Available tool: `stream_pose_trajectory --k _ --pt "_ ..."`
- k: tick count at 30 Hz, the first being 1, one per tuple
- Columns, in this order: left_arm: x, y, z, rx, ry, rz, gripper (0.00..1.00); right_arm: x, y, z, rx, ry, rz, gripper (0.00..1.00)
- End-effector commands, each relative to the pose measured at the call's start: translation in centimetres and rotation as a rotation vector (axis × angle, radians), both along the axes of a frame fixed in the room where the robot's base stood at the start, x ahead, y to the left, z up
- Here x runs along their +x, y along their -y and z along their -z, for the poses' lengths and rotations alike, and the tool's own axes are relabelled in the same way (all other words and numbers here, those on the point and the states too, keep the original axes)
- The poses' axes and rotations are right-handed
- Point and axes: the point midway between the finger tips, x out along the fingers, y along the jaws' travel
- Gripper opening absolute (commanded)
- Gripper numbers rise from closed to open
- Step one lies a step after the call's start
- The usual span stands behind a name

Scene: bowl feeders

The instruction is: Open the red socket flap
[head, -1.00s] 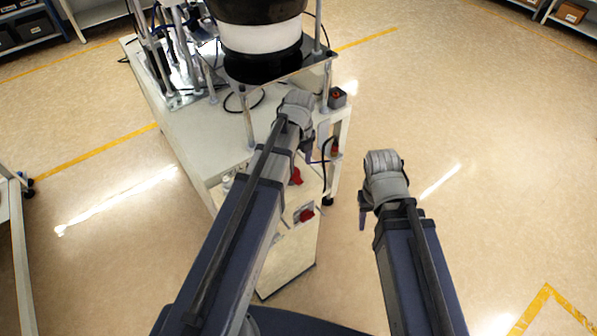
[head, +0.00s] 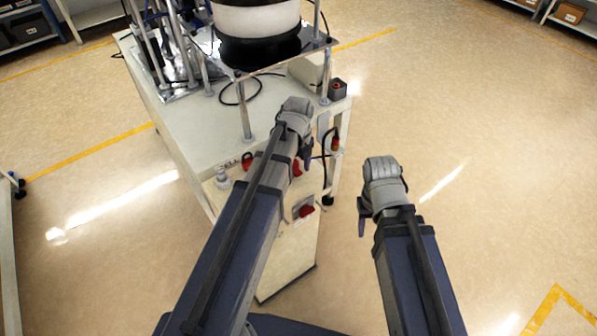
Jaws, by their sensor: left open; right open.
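Several red parts show on the white cart's (head: 285,262) near end panel. One red part (head: 306,210) sits on a grey plate low on the panel. Another red part (head: 297,167) is higher and partly hidden by my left arm, and a third (head: 246,161) is left of that arm. I cannot tell for sure which is the socket flap or whether it is open. My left gripper (head: 307,155) is open at the cart's near end, above the grey plate, with its fingers mostly hidden by its wrist. My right gripper (head: 362,216) is open over the floor, right of the cart, apart from everything.
A bowl feeder (head: 258,22) stands on a clear plate on posts above the cart. A small dark box with a red button (head: 338,90) sits at the cart's right edge. A red-ended cable (head: 335,143) hangs below it. The floor to the right is clear.

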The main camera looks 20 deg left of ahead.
Motion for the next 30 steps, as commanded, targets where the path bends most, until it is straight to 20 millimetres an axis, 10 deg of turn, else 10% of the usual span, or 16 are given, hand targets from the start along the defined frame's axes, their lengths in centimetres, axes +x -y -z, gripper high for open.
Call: stream_pose_trajectory --k 5,21,30 --pt "0.00 0.00 -0.09 0.000 0.000 0.000 0.61 0.00 0.00 -0.09 0.000 0.000 0.000 0.50" --pt "0.00 0.00 -0.08 0.000 0.000 0.000 0.01 0.01 0.00 -0.08 0.000 0.000 0.000 0.50" --pt "-0.01 -0.01 -0.08 0.000 0.000 0.000 0.00 0.00 0.00 -0.08 0.000 0.000 0.000 0.50"
